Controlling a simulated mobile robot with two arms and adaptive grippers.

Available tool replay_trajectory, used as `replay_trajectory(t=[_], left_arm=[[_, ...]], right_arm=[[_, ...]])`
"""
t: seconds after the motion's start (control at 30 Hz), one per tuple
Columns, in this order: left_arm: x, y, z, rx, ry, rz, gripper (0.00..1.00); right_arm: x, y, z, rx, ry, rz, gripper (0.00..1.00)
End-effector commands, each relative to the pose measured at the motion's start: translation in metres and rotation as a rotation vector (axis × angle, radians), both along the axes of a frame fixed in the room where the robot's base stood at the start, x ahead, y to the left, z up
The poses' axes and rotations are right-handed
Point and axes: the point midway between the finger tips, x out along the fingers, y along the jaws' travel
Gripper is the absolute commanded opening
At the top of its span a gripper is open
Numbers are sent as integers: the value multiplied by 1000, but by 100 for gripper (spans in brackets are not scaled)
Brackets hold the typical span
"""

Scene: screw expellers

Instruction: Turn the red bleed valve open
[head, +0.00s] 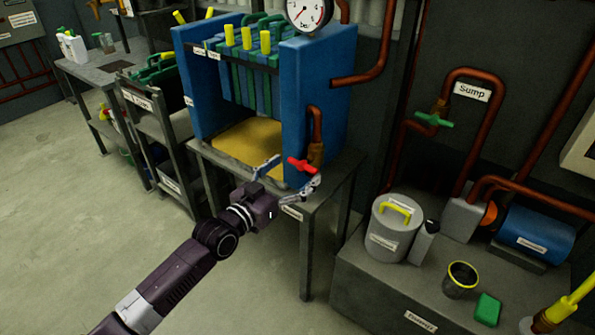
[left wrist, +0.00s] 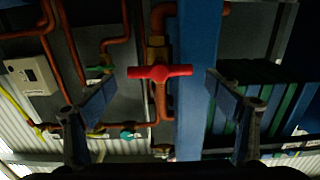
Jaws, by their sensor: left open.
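The red bleed valve (head: 301,166) is a red T-shaped handle on a brass fitting (head: 316,154) at the front of the blue press frame. In the left wrist view the red handle (left wrist: 160,72) lies crosswise, between and beyond the fingertips. My left gripper (head: 292,172) is open, with one finger on each side of the handle; its fingers (left wrist: 158,90) also show in the left wrist view. I cannot tell if either finger touches the handle. My right gripper is not in view.
The blue press (head: 320,90) with green plates and a gauge (head: 309,12) stands on a metal table (head: 285,205). A grey bench (head: 390,290) at the right holds a lidded pot (head: 396,232) and a blue motor (head: 535,235). A green valve (head: 433,120) sits on wall pipes. The floor at left is clear.

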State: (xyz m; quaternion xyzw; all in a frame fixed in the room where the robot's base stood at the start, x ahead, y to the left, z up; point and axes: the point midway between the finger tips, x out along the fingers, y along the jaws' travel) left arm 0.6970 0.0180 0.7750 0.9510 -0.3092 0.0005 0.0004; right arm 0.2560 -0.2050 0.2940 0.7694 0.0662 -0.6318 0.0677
Motion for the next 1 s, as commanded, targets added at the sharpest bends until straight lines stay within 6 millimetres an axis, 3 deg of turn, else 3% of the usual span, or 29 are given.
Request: replay_trajectory(t=[0.17,0.47,0.83,1.0], left_arm=[[10,-8,-1,1,0,0,83],[12,-9,-1,1,0,0,82],[12,-8,-1,1,0,0,41],[11,-8,-1,-5,6,0,41]], right_arm=[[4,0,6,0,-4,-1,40],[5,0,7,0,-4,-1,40],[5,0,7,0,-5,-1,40],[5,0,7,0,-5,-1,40]])
